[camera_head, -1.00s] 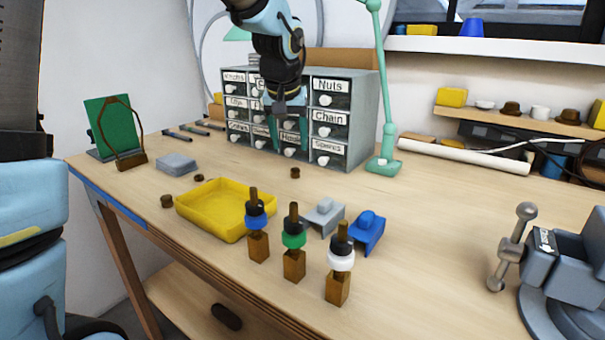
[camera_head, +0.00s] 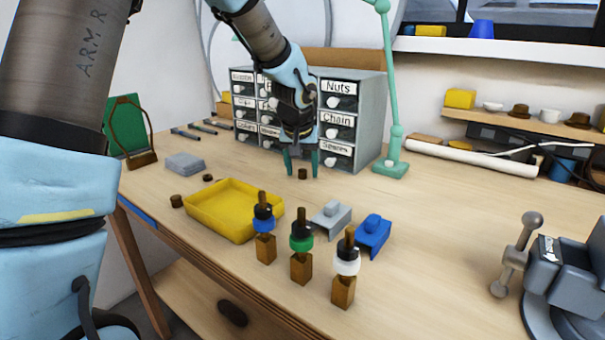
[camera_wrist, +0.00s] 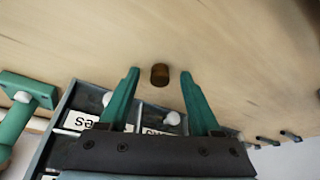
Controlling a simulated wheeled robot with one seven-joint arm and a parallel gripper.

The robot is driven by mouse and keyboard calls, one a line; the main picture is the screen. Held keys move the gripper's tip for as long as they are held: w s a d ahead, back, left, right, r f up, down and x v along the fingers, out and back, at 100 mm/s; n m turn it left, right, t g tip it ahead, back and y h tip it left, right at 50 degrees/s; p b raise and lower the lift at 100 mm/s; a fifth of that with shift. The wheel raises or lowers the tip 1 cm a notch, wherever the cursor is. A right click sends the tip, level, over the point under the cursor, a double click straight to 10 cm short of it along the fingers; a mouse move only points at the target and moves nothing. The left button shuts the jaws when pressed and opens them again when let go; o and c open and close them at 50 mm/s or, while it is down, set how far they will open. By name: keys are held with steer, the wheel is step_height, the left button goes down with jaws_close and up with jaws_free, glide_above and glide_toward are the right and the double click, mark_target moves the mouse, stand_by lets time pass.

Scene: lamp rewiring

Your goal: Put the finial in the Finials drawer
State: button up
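A small dark brown cylinder (camera_head: 302,174), which looks like the finial, stands on the bench in front of the drawer cabinet (camera_head: 371,118). In the wrist view the brown piece (camera_wrist: 160,75) lies between my two green fingertips, with a gap on each side. My gripper (camera_head: 302,171) is open and empty, pointing down just above or around it; its exact height is unclear. The cabinet's drawers look shut. Nuts, Chain and what looks like Spares read in the right column; my arm covers part of the middle column, and I cannot read a Finials label.
A yellow tray (camera_head: 218,232) lies to the front left. Two similar small brown pieces (camera_head: 176,201) (camera_head: 208,178) lie beside and behind it. Several wooden posts with coloured rings stand in front. A green lamp (camera_head: 390,168) stands right of the cabinet. The bench's right middle is clear.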

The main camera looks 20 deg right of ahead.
jaws_close()
stand_by(0.3)
stand_by(0.3)
